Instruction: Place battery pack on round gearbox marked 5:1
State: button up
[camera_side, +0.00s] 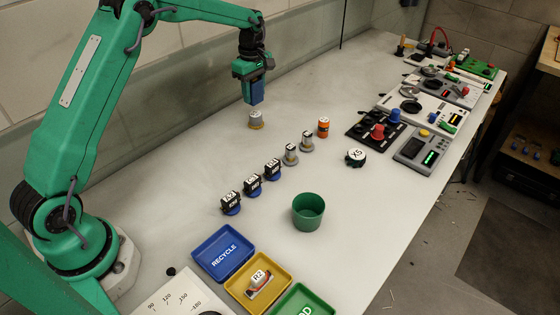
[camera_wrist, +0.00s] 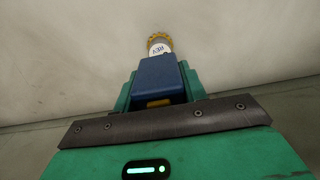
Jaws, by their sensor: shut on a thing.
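My gripper (camera_side: 251,76) is shut on a blue block, the battery pack (camera_side: 257,93), which hangs below the jaws. The pack (camera_wrist: 160,78) also shows in the wrist view, with green jaws on both sides. A round grey gearbox (camera_side: 255,118) with a yellow base stands upright on the bench just beneath the pack. In the wrist view the gearbox (camera_wrist: 160,47) shows beyond the pack's end, with a yellow toothed rim and a white label. The label is upside down and small, seemingly 5:1. The pack looks slightly above the gearbox, and contact is hard to judge.
Black servos (camera_side: 252,184) on blue bases, grey motors (camera_side: 291,154) and an orange cylinder (camera_side: 323,127) stand to the right and front. A green cup (camera_side: 308,211) and trays, including a blue one (camera_side: 223,252), are nearer. The bench left of the gearbox is clear.

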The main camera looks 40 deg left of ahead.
aim_at(255, 102)
jog(key=shift+f, duration=1.95)
jog(key=shift+f, duration=0.15)
jog(key=o, duration=1)
notch_tip(255, 102, up, 11)
jog(key=shift+r, duration=0.65)
